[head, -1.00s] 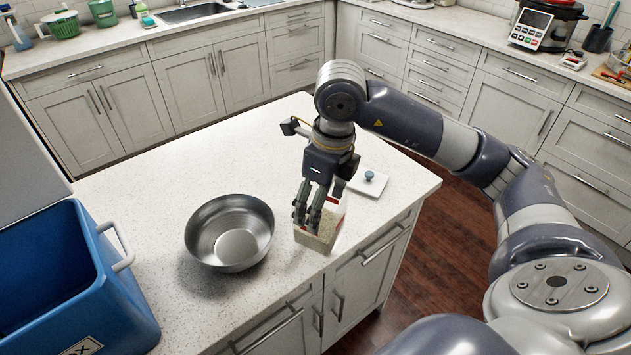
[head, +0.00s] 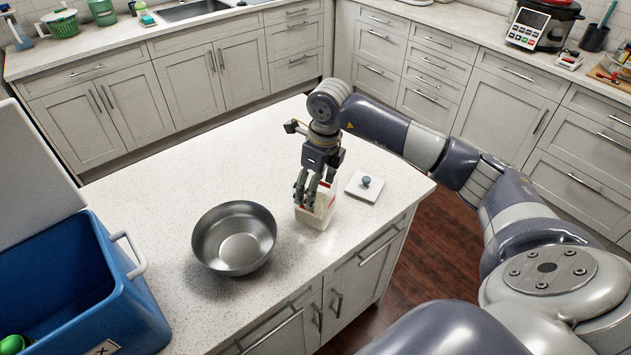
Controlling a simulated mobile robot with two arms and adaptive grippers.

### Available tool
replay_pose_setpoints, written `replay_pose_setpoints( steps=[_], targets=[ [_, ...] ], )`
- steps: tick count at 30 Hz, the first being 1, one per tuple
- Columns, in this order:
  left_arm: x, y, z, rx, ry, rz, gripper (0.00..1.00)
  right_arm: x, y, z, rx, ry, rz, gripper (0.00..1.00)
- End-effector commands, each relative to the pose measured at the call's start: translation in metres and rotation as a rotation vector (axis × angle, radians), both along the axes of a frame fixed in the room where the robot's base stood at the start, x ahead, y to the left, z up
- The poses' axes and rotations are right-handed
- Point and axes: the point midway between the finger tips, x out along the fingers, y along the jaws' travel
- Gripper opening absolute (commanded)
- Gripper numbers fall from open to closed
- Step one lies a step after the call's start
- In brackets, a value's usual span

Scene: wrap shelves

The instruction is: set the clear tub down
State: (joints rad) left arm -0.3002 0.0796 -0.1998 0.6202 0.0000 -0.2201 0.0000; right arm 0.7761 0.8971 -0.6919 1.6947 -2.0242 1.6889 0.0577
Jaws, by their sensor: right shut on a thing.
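The clear tub (head: 322,213) is a small box-shaped container with pale contents and some red at its upper edge. It is at the island counter top, right of the metal bowl. My right gripper (head: 313,203) comes from above with its fingers at the tub's top and is shut on it. The fingers hide part of the tub's rim. I cannot tell whether the tub's base touches the counter. My left gripper is not in view.
A steel bowl (head: 234,238) stands left of the tub. The counter (head: 190,165) behind the bowl is clear.

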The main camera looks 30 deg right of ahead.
Motion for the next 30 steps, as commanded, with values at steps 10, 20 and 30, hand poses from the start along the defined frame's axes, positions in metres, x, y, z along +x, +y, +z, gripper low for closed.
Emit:
replay_pose_setpoints(
  steps=[10, 20, 30],
  targets=[
    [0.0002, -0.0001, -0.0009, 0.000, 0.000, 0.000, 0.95, 0.0005, 0.0000, -0.0039, 0.000, -0.003, 0.000, 0.14],
    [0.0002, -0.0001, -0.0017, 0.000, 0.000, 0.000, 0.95, -0.0001, -0.0001, -0.0055, -0.001, 0.000, 0.000, 0.91],
    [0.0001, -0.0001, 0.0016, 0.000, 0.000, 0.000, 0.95, 0.0002, -0.0001, 0.0001, 0.000, -0.002, 0.000, 0.91]
  ],
)
